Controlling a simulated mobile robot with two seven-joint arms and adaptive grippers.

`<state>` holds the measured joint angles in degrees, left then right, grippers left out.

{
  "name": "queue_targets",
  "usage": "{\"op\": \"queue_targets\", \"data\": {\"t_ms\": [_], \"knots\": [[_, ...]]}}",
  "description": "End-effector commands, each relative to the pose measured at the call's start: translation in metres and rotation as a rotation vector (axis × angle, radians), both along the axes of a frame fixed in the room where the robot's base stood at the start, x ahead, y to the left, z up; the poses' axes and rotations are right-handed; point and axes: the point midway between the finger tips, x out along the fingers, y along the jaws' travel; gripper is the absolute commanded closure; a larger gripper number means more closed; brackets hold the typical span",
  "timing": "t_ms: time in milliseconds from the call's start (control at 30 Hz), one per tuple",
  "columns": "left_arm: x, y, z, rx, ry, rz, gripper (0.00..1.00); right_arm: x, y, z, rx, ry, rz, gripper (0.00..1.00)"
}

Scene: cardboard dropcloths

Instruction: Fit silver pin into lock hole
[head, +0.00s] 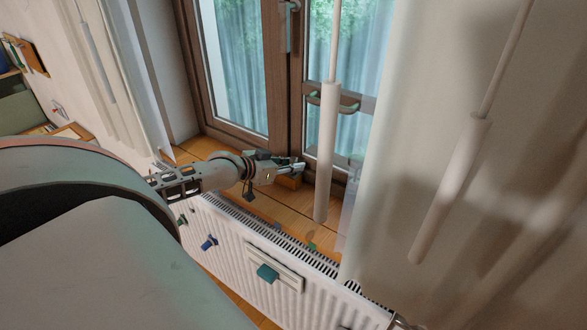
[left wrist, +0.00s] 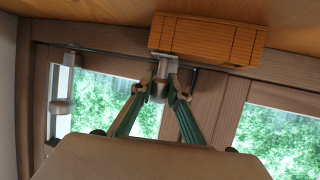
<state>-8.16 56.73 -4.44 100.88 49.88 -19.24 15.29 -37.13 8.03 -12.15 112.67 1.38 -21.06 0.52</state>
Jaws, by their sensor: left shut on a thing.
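My left gripper (head: 284,170) reaches over the windowsill by the brown window frame, and it also shows in the left wrist view (left wrist: 164,86). Its fingers are closed together on a small silver pin (left wrist: 167,66). The pin's silver end (head: 298,167) shows at the fingertips in the head view. In the left wrist view the pin's upper end is close to a light wooden block (left wrist: 207,40) with dark lines. I cannot tell whether they touch. The block is partly hidden behind the gripper in the head view (head: 291,182). I cannot make out a lock hole. My right gripper is not in view.
A white radiator (head: 225,245) with coloured pieces on its front runs below the wooden sill (head: 283,213). A white hanging cylinder (head: 327,150) is close to the right of my gripper. A pale curtain (head: 400,200) covers the right side. A window handle (head: 289,25) is above.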

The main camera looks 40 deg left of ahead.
Motion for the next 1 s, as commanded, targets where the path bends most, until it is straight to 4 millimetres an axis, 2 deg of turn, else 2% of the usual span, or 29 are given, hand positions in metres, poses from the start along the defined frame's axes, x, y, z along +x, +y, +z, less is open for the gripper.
{"op": "queue_targets", "data": {"t_ms": [33,100,433,467,500,533,1000], "knots": [[0.0001,-0.0003,-0.0074,-0.002,0.0,0.001,1.0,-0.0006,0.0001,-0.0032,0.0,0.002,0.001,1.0],[0.0002,0.0,-0.0103,0.001,-0.001,0.0,1.0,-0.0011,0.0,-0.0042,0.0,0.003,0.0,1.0],[0.0001,0.0002,-0.0121,0.001,-0.001,0.0,1.0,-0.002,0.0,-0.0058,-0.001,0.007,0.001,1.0],[0.0001,0.0002,-0.0125,0.001,-0.001,0.0,0.82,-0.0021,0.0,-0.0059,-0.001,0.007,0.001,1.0],[0.0,0.0001,-0.0122,0.001,-0.001,0.0,0.71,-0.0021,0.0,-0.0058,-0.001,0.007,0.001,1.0],[0.0,0.0001,-0.0122,0.001,-0.001,0.0,0.67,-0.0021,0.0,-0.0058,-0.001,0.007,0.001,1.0],[-0.0041,0.0001,-0.0079,0.001,0.0,-0.001,0.67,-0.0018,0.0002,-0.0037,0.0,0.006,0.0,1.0]]}}
